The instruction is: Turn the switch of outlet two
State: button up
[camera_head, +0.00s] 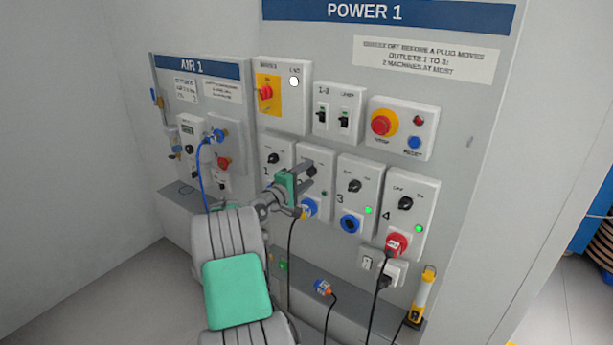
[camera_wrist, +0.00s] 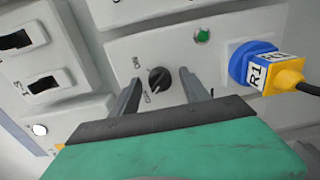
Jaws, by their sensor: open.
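The outlet two switch is a black rotary knob (camera_head: 311,170) on a white box, partly hidden behind my gripper in the head view. In the wrist view the knob (camera_wrist: 159,78) shows between my two finger ends, with small lettering to its left. My gripper (camera_head: 307,183) is open in front of this box, its fingers on either side of the knob in the wrist view (camera_wrist: 158,84). I cannot tell whether they touch it. Below the knob, a blue and yellow plug marked R1 (camera_wrist: 258,70) sits in the outlet. A green lamp (camera_wrist: 203,35) is beside the plug.
Outlet three (camera_head: 355,188) and outlet four (camera_head: 405,205) stand to the right, both with bright green lamps; outlet four holds a red plug (camera_head: 396,244). Outlet one (camera_head: 273,158) is on the left.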

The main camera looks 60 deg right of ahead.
jog(key=w+a+b, duration=0.1)
jog(key=a+b, duration=0.1)
jog(key=a, duration=0.5)
jog(key=shift+a, duration=0.4)
jog(key=shift+w, duration=0.1)
